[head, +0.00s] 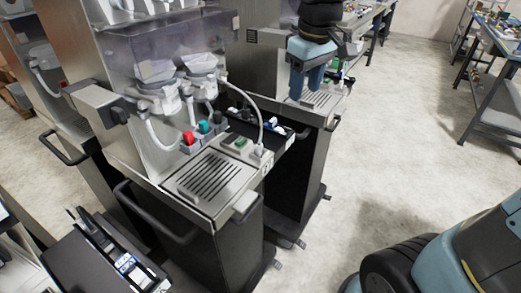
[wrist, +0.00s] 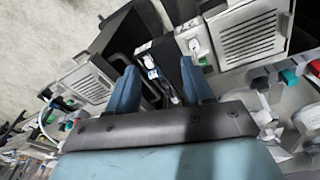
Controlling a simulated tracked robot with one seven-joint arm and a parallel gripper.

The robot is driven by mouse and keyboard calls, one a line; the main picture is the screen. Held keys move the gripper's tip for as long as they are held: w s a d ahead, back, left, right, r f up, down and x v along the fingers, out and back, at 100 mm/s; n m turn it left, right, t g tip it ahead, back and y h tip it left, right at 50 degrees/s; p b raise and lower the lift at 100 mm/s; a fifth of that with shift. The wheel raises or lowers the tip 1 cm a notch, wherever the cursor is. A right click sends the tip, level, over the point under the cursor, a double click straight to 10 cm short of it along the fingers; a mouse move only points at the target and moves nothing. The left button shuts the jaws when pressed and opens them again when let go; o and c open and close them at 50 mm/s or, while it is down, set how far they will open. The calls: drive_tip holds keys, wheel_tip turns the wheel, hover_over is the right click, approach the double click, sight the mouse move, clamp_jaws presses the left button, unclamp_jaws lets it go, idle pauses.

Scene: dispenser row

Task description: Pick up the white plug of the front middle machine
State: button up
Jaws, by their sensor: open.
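The nearest whole machine (head: 225,185) has a slotted drip tray and a panel marked 01. A white plug (head: 261,151) stands upright in that panel's right end, with a white cable arching up from it. In the wrist view, the pale panel (wrist: 193,38) lies right of the fingers; its plug is too small to make out surely. My gripper (head: 305,94) hangs fingers down over the tray of the machine behind, apart from the plug. In the wrist view, my gripper (wrist: 159,66) has its blue fingers apart with nothing held between them.
A dark strip (head: 255,124) with small white and blue items lies between the two machines. Red and teal knobs (head: 188,138) sit left of the panel. A black handle (head: 150,212) juts out in front. Workbenches (head: 490,85) stand right, beyond open floor.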

sight(259, 144)
drive_tip(key=w+a+f+n+g, duration=0.2)
drive_tip(key=a+f+n, duration=0.2)
drive_tip(key=a, duration=0.6)
wheel_tip(259, 144, down, 14)
drive_tip(key=shift+w+a+r, duration=0.1)
drive_tip(key=shift+a, duration=0.05)
clamp_jaws()
idle(0.5)
